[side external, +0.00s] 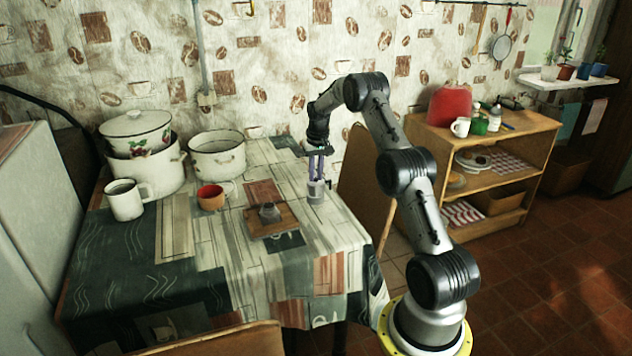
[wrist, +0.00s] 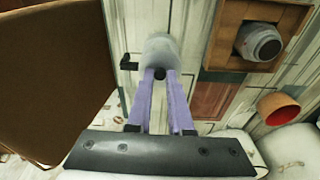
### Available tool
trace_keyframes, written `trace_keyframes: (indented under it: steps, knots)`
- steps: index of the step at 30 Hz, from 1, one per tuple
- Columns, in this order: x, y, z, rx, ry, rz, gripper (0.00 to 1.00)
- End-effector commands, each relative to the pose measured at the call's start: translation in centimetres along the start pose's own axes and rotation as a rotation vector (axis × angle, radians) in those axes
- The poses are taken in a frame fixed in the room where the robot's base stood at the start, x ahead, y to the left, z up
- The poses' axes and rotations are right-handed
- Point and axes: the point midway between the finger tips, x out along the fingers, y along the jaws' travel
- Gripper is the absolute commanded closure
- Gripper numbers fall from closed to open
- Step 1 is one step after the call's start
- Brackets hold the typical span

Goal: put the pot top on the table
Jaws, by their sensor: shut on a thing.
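The pot top (side external: 316,191) is a small grey metal piece, upright near the table's right edge. In the wrist view the pot top (wrist: 160,47) shows a black handle on its left and a dark knob between my fingertips. My gripper (side external: 318,176) points down with its purple fingers shut on the pot top. The fingertips (wrist: 160,74) meet at the knob. I cannot tell whether its underside touches the table (side external: 185,285). The grey pot base (side external: 269,212) sits apart on a wooden tray (side external: 285,229); it also shows in the wrist view (wrist: 259,42).
An orange cup (side external: 211,198), a white mug (side external: 126,202), an open enamel pot (side external: 217,158) and a large pot (side external: 147,172) with a lid (side external: 136,124) stand to the left. A chair (side external: 362,185) stands close by the table's right edge. The table's front is clear.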

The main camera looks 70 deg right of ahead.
Motion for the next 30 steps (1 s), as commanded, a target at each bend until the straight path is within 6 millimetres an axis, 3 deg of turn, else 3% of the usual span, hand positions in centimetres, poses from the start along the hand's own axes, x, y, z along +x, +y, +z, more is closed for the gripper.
trace_keyframes:
  steps: [5,17,18,22,30]
  knots:
    - [2.5,0.0,0.5,0.0,-0.003,0.0,1.0]
    - [3.0,0.0,0.5,0.0,-0.002,0.0,1.0]
    - [3.0,0.0,0.5,0.0,-0.003,0.0,0.76]
    - [3.0,0.0,0.5,0.0,-0.004,0.0,0.52]
    - [3.0,0.0,0.5,0.0,-0.003,0.0,0.51]
